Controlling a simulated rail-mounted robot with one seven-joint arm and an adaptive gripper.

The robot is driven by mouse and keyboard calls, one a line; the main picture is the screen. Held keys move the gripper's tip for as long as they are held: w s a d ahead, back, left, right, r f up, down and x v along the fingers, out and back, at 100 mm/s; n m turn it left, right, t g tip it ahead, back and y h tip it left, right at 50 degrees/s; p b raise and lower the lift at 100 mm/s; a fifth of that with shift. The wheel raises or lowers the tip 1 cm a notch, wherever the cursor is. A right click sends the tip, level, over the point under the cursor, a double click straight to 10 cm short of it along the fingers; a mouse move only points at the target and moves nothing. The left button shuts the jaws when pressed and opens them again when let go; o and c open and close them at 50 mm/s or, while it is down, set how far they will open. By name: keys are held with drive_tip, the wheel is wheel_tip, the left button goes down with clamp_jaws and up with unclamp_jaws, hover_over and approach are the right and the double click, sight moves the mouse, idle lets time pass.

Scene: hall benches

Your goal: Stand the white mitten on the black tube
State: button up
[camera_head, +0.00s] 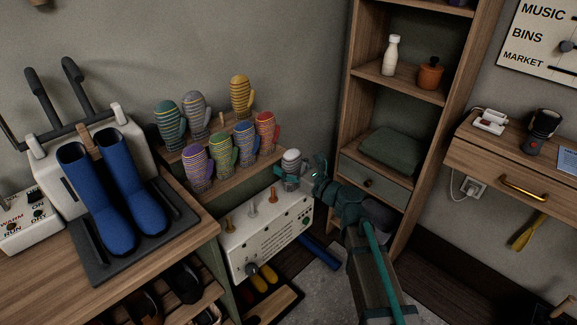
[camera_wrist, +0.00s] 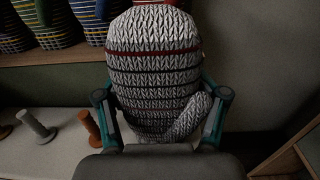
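The white mitten (camera_head: 291,163) has grey knit texture and dark red and dark stripes. My gripper (camera_head: 303,177) is shut on it, one finger on each side, in the wrist view too (camera_wrist: 155,62). The mitten is upright, rounded end up, thumb at lower right in the wrist view. It is over the right end of a white box (camera_head: 262,240) with tubes on top. An orange-brown tube (camera_head: 230,222), a grey tube (camera_head: 252,208) and a brown tube (camera_head: 274,193) show. I cannot make out a black tube; the mitten and gripper hide the box's right end.
Several striped mittens (camera_head: 222,148) stand on a wooden rack behind the box. Blue boots (camera_head: 102,195) stand on a dryer at left. A tall wooden shelf (camera_head: 362,110) rises behind my arm at right. A blue object (camera_head: 318,253) lies below the box.

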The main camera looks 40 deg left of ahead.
drive_tip(key=o, duration=0.6)
drive_tip(key=shift+c, duration=0.2)
drive_tip(key=s+d, duration=0.1)
drive_tip(key=d, duration=1.1)
wheel_tip(320, 180, up, 8)
drive_tip(key=p, duration=0.6)
drive_tip(key=shift+p, duration=0.4)
drive_tip(key=shift+s+f, duration=0.1)
